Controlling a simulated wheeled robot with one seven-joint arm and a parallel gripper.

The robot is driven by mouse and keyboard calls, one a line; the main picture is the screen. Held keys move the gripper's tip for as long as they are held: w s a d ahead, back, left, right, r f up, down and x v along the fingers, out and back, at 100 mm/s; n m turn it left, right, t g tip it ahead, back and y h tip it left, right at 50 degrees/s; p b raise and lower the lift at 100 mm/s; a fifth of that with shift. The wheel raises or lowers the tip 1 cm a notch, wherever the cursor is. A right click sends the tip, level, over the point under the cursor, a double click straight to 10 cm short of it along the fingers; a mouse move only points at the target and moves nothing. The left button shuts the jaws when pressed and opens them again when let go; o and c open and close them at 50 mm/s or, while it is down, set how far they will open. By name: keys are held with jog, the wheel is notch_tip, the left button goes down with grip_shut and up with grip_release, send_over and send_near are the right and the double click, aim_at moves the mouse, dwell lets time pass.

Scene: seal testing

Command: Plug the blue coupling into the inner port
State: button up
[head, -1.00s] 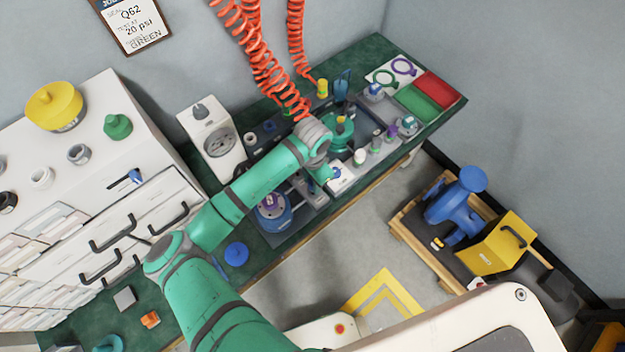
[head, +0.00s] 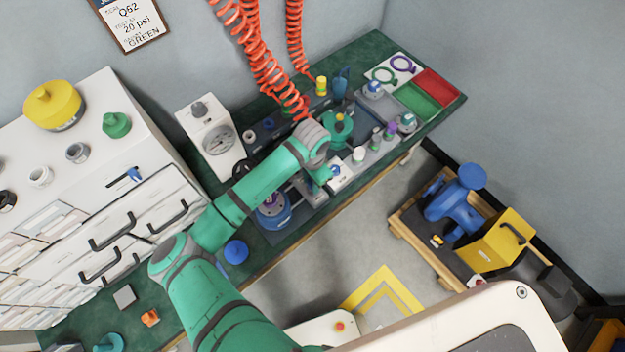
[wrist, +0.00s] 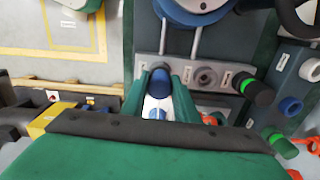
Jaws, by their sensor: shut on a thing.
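My gripper (wrist: 160,98) has its two green fingers closed on the blue coupling (wrist: 157,86), which shows blue and white between them in the wrist view. The coupling's front end is over a grey port strip, close to its left part. Whether it touches or enters a port there cannot be told. A bare round grey port (wrist: 205,77) sits just right of the fingers, with a label beside it. Another small label is left of the coupling; I cannot read either. In the head view, my gripper (head: 320,172) is beside the grey fixture and partly hidden by the wrist.
A blue round-based device (head: 272,213) stands left of my gripper in the head view. Several fittings stand along the front rack, including a white cup (head: 358,155). Red coiled hoses (head: 262,65) hang behind.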

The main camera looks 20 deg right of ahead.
jog(key=shift+f, duration=0.2)
jog(key=o, duration=1.2)
jog(key=shift+r, duration=0.1)
notch_tip(320, 180, up, 11)
jog(key=shift+f, duration=0.2)
